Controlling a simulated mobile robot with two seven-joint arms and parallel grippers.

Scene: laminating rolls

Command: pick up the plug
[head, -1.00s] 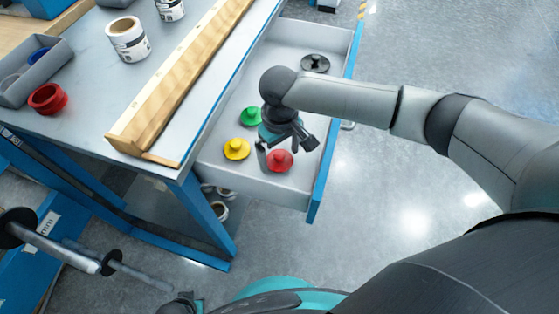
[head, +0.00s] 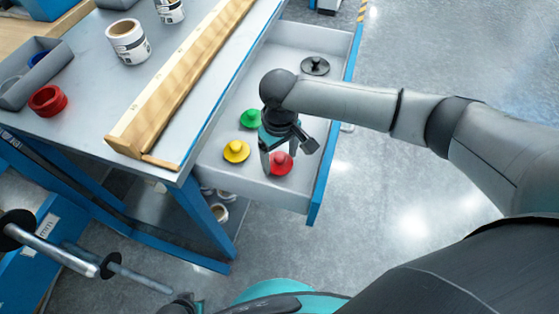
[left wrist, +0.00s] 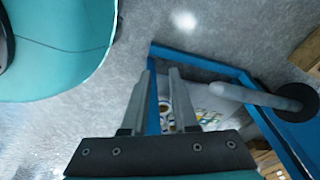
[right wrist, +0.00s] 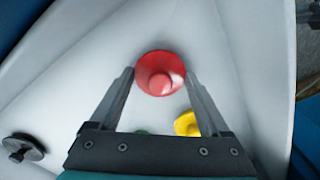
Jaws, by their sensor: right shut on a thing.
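A red plug (head: 281,163), a round disc with a knob, is in the open drawer near its front end. A yellow plug (head: 236,151) and a green plug (head: 251,118) lie beside it, and a black plug (head: 315,65) lies at the far end. My right gripper (head: 289,160) is down at the red plug. In the right wrist view, its fingertips stand on either side of the red plug's disc (right wrist: 160,73), shut on it. My left gripper (left wrist: 160,66) is open and empty, over the floor near the blue frame.
The drawer (head: 250,185) has grey walls around the plugs and a blue front. The workbench (head: 75,100) with a wooden rail (head: 185,75), white rolls and a grey bin (head: 38,75) is to the left. A rack with metal rods (head: 55,250) stands at lower left. The floor at right is clear.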

